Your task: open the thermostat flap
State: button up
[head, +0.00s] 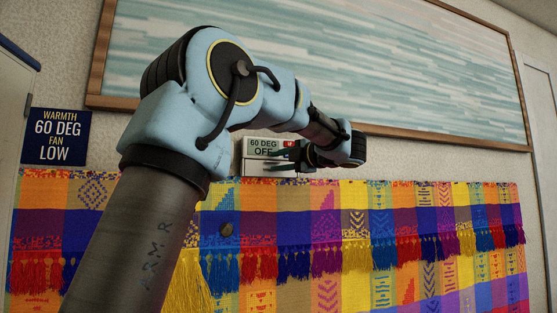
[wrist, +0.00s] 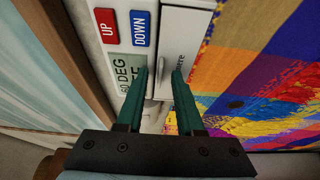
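The thermostat (head: 262,146) is a small pale box on the wall in the head view, its display reading 60 DEG OFF. In the wrist view it appears turned sideways, with its display (wrist: 126,72) partly behind a finger. The flap (wrist: 184,38) is a white panel beside the display, with partly hidden lettering; it looks shut. My gripper (wrist: 161,72) has two teal fingers, apart, one over the display side and one over the flap. I cannot tell whether they touch anything. In the head view my gripper (head: 283,157) covers the thermostat's right part.
A red UP button (wrist: 106,26) and a blue DOWN button (wrist: 140,28) lie close to the fingers. A sign (head: 58,137) reads WARMTH 60 DEG, FAN LOW. A framed picture (head: 400,60) hangs above. A bright patterned cloth with tassels (head: 410,225) spreads below the thermostat.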

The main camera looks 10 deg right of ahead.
grip_shut()
dwell(0.3)
dwell(0.4)
